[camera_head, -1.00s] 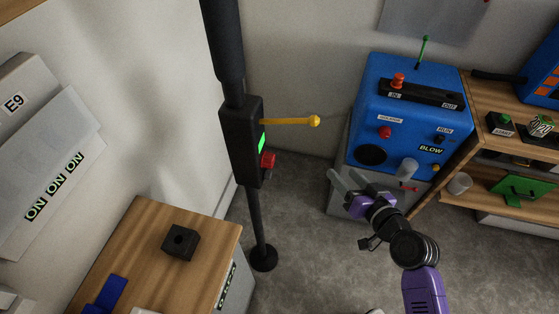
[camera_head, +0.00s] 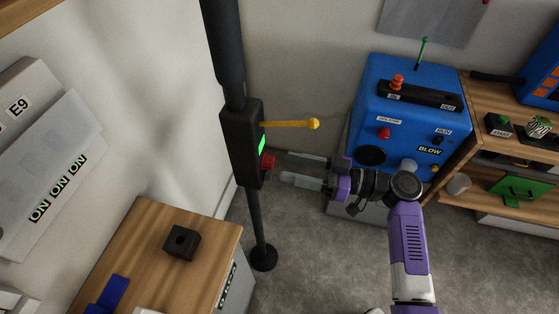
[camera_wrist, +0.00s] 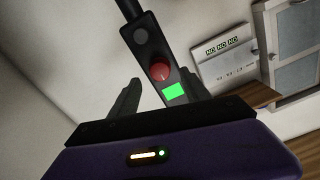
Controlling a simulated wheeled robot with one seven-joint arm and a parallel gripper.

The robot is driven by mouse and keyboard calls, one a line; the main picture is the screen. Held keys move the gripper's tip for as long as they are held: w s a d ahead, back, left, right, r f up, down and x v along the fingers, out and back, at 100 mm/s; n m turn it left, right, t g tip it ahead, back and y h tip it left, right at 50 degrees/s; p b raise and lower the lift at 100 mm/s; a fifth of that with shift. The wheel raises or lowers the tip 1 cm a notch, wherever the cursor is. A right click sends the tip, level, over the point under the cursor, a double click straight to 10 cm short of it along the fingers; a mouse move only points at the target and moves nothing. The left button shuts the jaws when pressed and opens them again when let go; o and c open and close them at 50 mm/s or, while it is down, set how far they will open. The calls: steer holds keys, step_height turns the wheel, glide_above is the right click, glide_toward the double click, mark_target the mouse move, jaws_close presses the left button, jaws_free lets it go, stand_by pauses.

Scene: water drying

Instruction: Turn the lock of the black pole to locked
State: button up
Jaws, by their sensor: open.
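The black pole (camera_head: 255,222) stands upright on a round base and carries a black box (camera_head: 240,140). On the box are a yellow lever (camera_head: 290,124) pointing right, a green panel (camera_head: 262,144) and a red knob (camera_head: 268,162), which looks like the lock. My gripper (camera_head: 278,168) is open and points left at the red knob, its fingertips close to it. I cannot tell whether they touch it. In the wrist view the red knob (camera_wrist: 160,72) and the green panel (camera_wrist: 173,92) lie between my two spread fingers (camera_wrist: 160,95), ahead of them.
A blue machine (camera_head: 410,120) marked BLOW stands at the right, behind my arm. A wooden shelf (camera_head: 510,95) with small items is at far right. A wooden cabinet (camera_head: 150,240) with a black block (camera_head: 181,243) stands at the lower left. Grey floor is free around the pole base.

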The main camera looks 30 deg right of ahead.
mark_target(274, 163)
steer(key=shift+p+x, duration=0.3)
steer(key=shift+x, duration=1.7)
jaws_close()
